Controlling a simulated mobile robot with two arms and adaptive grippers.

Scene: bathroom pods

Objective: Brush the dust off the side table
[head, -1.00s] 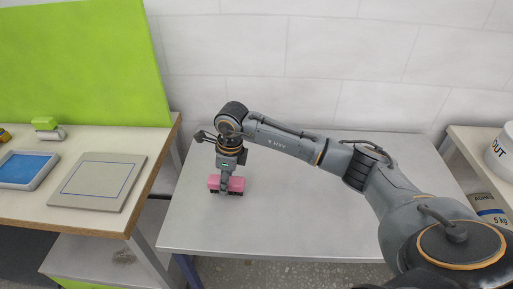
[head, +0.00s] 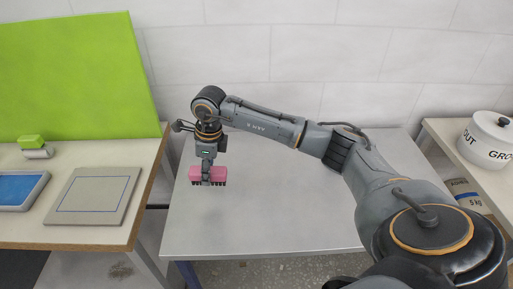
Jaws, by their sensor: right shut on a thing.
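The side table (head: 270,218) has a plain grey top and stands in the middle of the head view, against the tiled wall. My right gripper (head: 207,175) points down over its left part and is shut on a pink brush (head: 218,174) with dark bristles. The bristles face down and look a little above the tabletop. I cannot make out dust on the visible grey surface. My right arm hides part of the table's back and right. My left gripper is not in view.
A wooden-edged bench (head: 90,237) on the left holds a grey square plate (head: 95,195), a blue-filled tray (head: 20,188) and a green-topped item (head: 33,146). A green panel (head: 75,75) stands behind. On the right, a shelf holds a white lidded pot (head: 488,140).

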